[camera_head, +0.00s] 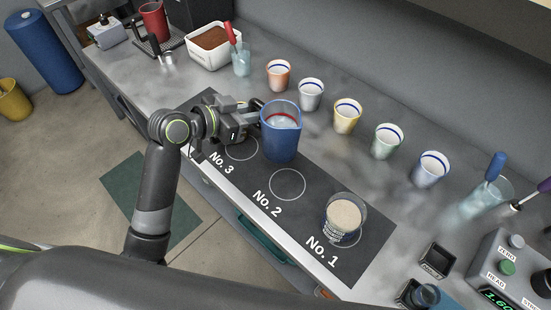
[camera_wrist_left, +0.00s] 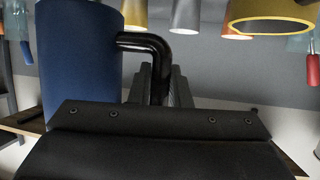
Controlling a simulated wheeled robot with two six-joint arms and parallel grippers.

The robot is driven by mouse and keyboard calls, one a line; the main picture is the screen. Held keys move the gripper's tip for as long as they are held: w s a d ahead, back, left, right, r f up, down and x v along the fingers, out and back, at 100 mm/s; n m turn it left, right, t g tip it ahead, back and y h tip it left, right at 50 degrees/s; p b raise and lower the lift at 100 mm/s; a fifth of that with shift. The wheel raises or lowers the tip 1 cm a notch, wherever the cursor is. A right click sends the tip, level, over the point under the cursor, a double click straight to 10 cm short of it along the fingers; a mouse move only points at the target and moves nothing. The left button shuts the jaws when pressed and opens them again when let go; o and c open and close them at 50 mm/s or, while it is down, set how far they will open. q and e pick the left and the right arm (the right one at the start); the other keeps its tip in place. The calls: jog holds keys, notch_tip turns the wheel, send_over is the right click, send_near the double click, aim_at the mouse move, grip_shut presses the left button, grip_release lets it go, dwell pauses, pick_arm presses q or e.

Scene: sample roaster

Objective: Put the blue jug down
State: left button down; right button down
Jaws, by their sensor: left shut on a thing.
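The blue jug (camera_head: 281,140) is upright, with clear liquid and a red line inside its rim. It appears over the dark mat (camera_head: 215,178) between the No. 3 circle (camera_head: 241,148) and the No. 2 circle (camera_head: 287,184); I cannot tell whether its base touches the mat. My left gripper (camera_head: 255,115) is at the jug's left side, shut on its black handle. In the left wrist view the jug (camera_wrist_left: 80,65) stands at the left, with its handle (camera_wrist_left: 150,45) running down between the fingers. My right gripper is not in view.
A glass of beige grounds (camera_head: 345,216) stands on the No. 1 spot. Several striped cups, including a yellow one (camera_head: 347,116), line the counter behind the mat. A white bin (camera_head: 209,45) is at the back left. A control box (camera_head: 515,270) is at the right. The No. 2 circle is bare.

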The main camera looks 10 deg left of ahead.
pick_arm(q)
jog(key=shift+s+a+f, duration=0.1)
jog(key=shift+f, duration=4.55)
jog(key=shift+f, duration=0.1)
jog(key=shift+f, duration=0.15)
jog(key=c, duration=1.3)
grip_release()
jog(key=shift+c, duration=0.2)
jog(key=shift+s+a+r, duration=0.15)
jog(key=shift+r, duration=0.1)
jog(key=b+v, duration=0.1)
jog(key=v, duration=1)
jog(key=shift+s+a, duration=0.2)
jog(key=shift+s, duration=0.05)
